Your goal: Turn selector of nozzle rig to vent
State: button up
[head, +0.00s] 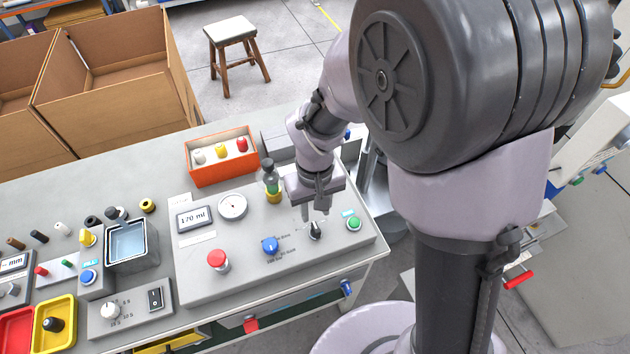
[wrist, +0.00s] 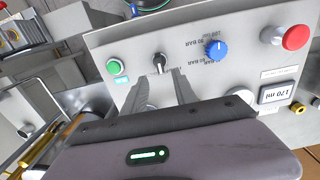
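The nozzle rig (head: 290,258) is a grey sloped panel on the bench. Its selector, a small black knob with a pale pointer line (head: 314,231), sits between the blue dial and the green button; it also shows in the wrist view (wrist: 160,63). The selector's labels are too small to read. My gripper (head: 317,222) points down just above the selector. In the wrist view my gripper (wrist: 161,76) has its two fingers apart and empty, with the selector just beyond the gap between the tips. Contact with the knob cannot be told.
On the panel are a blue pressure dial (head: 270,245), a red push button (head: 217,260), a green button (head: 353,223), a gauge (head: 232,206) and a 170 ml display (head: 194,216). A nozzle (head: 270,177) and an orange box (head: 222,172) stand behind.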

aim_at(315, 225)
notch_tip(315, 225, up, 10)
jog(key=p, duration=0.3)
jog(key=shift+r, duration=0.15)
